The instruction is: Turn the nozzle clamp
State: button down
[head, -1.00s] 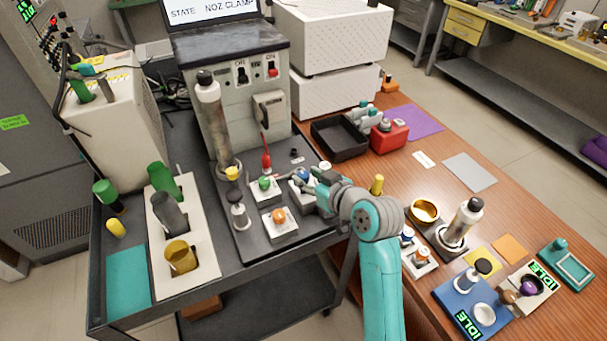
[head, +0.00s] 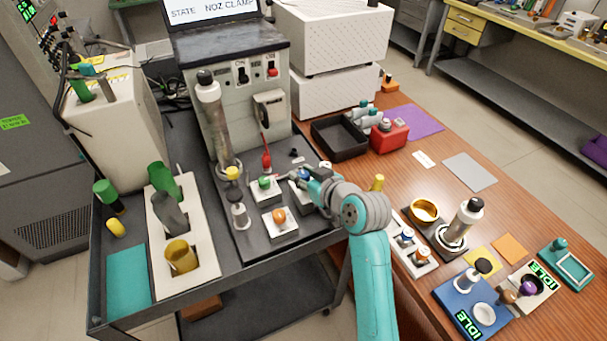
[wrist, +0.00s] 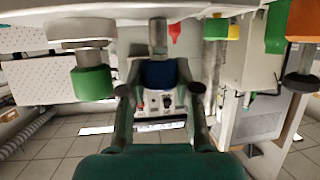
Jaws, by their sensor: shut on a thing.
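The nozzle clamp carries no readable label; a blue knob (head: 303,174) stands on a small block on the dark plate in front of the grey machine. My gripper (head: 312,181) is at this knob, partly hiding it and its block in the head view. In the wrist view the blue knob (wrist: 160,75) lies between the two fingers of my gripper (wrist: 161,90), which is shut on it. The knob's exact turn angle cannot be told. The machine's screen (head: 212,10) reads "STATE NOZ CLAMP".
A red-handled lever (head: 266,159), a green knob (head: 264,183) and an orange knob (head: 279,215) stand close by on the plate. A tall grey cylinder (head: 214,125) rises to the left. A black tray (head: 340,139) and red box (head: 389,136) lie behind right.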

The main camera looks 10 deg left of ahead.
jog(key=m+t+h, duration=0.1)
jog(key=m+h, duration=0.1)
jog(key=m+t+h, duration=0.2)
jog(key=h, duration=0.1)
jog(key=shift+s+a+m, duration=0.1)
jog(key=shift+a+m, duration=0.05)
jog(key=shift+m, duration=0.25)
jog(key=m+h, duration=0.5)
jog(key=h, duration=0.1)
jog(key=shift+m, duration=0.3)
jog(key=c, duration=1.1)
grip_release()
jog(key=shift+f, duration=0.1)
jog(key=v, duration=1.2)
